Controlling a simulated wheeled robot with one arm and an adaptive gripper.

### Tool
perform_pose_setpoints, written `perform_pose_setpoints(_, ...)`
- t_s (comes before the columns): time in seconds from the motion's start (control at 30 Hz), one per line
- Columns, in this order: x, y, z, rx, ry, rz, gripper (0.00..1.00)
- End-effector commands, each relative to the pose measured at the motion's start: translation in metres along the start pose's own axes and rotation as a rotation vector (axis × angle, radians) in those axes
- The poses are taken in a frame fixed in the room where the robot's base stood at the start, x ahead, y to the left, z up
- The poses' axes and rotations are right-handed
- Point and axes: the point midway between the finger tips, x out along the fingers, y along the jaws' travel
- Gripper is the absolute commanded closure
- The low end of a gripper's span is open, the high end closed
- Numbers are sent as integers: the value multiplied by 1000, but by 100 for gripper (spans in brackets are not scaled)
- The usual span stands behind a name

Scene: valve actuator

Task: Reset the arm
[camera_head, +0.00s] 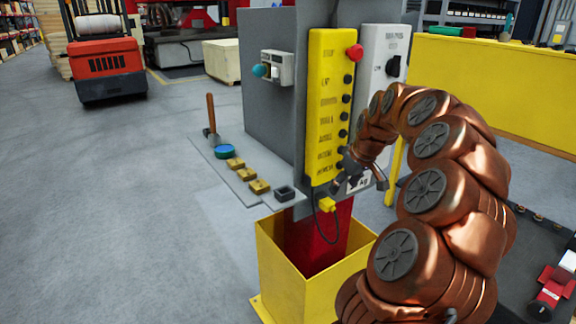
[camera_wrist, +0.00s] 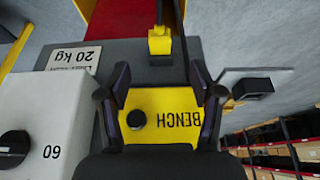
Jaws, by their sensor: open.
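My copper-coloured arm curves in from the right in the head view. My gripper (camera_head: 358,176) hangs at its end, in front of the lower part of the yellow button panel (camera_head: 323,95). In the wrist view my gripper (camera_wrist: 161,88) is open, with its dark fingers apart and nothing between them. Behind the fingers is the lower end of the yellow panel (camera_wrist: 180,118), marked BENCH, with a black button (camera_wrist: 136,119). I cannot tell whether the fingers touch the panel. A red mushroom button (camera_head: 354,51) sits at the panel's top.
A white box (camera_head: 380,50) with a black knob (camera_head: 396,66) stands right of the panel. A shelf (camera_head: 222,165) at left holds a wooden-handled tool (camera_head: 211,118), a blue-green disc (camera_head: 224,151) and yellow blocks (camera_head: 247,173). A yellow bin (camera_head: 285,280) stands below.

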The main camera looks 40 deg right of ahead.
Motion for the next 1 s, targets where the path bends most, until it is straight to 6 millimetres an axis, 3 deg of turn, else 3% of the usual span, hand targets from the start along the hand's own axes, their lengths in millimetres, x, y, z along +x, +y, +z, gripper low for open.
perform_pose_setpoints(0.2, -1, -2, -1, -2, 0, -2, 35)
perform_pose_setpoints(0.33, -6, -29, -7, -24, -9, -24, 35)
perform_pose_setpoints(0.43, -19, -73, -15, -61, -25, -53, 35)
perform_pose_setpoints(0.5, -27, -115, -15, -90, -51, -82, 35)
perform_pose_setpoints(0.67, -50, -203, 2, -141, -123, -125, 35)
perform_pose_setpoints(0.8, -68, -265, 37, -168, -203, -140, 35)
perform_pose_setpoints(1.0, -91, -327, 104, -168, -326, -124, 35)
